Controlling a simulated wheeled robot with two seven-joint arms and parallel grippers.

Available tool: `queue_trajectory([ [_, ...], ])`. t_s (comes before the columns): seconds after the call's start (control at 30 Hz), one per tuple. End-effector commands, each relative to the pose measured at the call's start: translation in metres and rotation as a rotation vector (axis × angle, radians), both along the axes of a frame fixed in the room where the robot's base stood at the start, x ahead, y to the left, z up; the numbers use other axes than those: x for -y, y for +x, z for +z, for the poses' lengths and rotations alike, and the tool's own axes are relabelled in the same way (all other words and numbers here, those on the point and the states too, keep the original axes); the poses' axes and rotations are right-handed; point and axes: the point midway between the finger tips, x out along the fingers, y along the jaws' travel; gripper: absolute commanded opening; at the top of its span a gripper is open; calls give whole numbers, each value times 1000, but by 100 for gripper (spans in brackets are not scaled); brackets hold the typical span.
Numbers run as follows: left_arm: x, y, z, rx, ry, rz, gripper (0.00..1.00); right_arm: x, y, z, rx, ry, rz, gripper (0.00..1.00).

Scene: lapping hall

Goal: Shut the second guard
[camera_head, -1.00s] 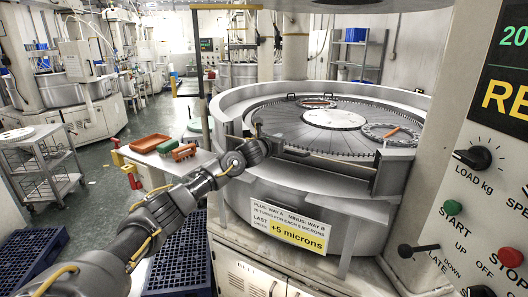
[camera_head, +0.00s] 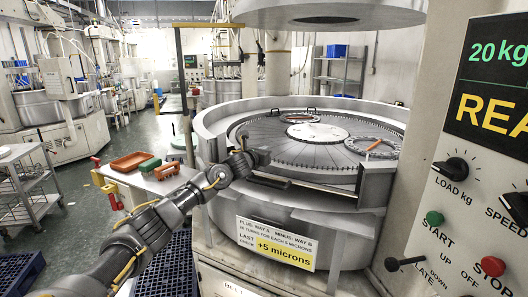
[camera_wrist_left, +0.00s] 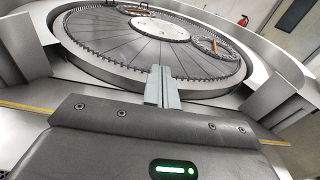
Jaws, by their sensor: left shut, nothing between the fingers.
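The round grey lapping machine (camera_head: 300,222) stands ahead, with a curved grey guard wall (camera_head: 385,109) around its plate. The wall has an opening at the front; its right end (camera_head: 374,184) stands at the right of the gap. In the left wrist view, guard ends show at the left (camera_wrist_left: 24,48) and right (camera_wrist_left: 276,98). My left gripper (camera_head: 262,159) is at the left side of this opening, shut and empty. Its closed fingers (camera_wrist_left: 162,84) point toward the plate in the wrist view. I cannot tell whether it touches the guard. My right gripper is out of view.
A toothed plate (camera_head: 268,133) with rings lies inside the wall. A control panel (camera_head: 470,215) with knobs and buttons is close at right. A side table with an orange tray (camera_head: 131,161) stands left of the machine, near my left arm. A grey cart (camera_head: 28,190) is farther left.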

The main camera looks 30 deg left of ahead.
Motion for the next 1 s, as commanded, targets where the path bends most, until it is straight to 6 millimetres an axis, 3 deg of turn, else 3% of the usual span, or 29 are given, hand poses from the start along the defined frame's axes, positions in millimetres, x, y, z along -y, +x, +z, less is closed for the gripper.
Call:
queue_trajectory([
  [0.47, 1, 0, -2, 0, 0, -1, 0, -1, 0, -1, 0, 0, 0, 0],
  [0.67, 4, -7, -28, -2, 2, -5, 0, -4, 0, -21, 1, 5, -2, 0],
  [0.77, 5, -14, -47, -1, 1, -7, 0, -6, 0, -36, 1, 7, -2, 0],
  [1.0, 11, -57, -53, 0, 3, -12, 0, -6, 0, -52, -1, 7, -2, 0],
])
